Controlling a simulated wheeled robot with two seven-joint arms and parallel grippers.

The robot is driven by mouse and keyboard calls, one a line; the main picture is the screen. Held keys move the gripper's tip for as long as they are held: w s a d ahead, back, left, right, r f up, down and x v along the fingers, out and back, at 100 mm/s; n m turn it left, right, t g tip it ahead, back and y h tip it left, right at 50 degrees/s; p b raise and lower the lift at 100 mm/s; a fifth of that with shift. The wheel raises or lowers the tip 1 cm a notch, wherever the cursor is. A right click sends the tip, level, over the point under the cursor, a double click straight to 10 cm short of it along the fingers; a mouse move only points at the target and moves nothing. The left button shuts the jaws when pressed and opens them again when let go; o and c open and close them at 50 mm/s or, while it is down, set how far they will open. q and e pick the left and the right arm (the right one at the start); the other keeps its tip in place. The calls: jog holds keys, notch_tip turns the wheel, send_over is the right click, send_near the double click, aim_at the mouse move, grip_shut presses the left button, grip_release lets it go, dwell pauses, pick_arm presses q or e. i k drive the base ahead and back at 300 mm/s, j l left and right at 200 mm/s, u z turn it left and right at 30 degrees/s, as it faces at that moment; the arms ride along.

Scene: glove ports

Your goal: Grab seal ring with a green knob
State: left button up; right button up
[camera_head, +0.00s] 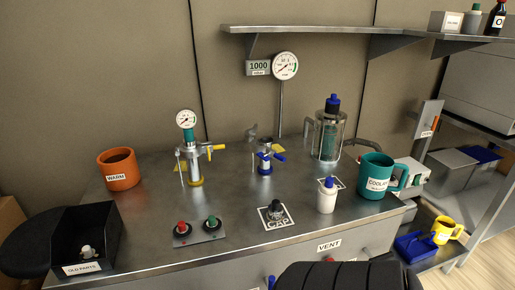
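A small part with a green knob (212,221) stands on a small grey plate (212,236) near the front of the metal table. A similar part with a red knob (182,228) stands beside it on the left of the same plate. The rings under the knobs look dark and are too small to make out clearly. Neither of my grippers shows in the head view.
The metal table (235,190) is clear around the plate. An orange WARM mug (119,171) and a black OLD PARTS bin (85,246) stand left. Behind is a gauge fitting (194,164).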

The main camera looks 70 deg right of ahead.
aim_at(212, 224)
jog(key=z, duration=1.75)
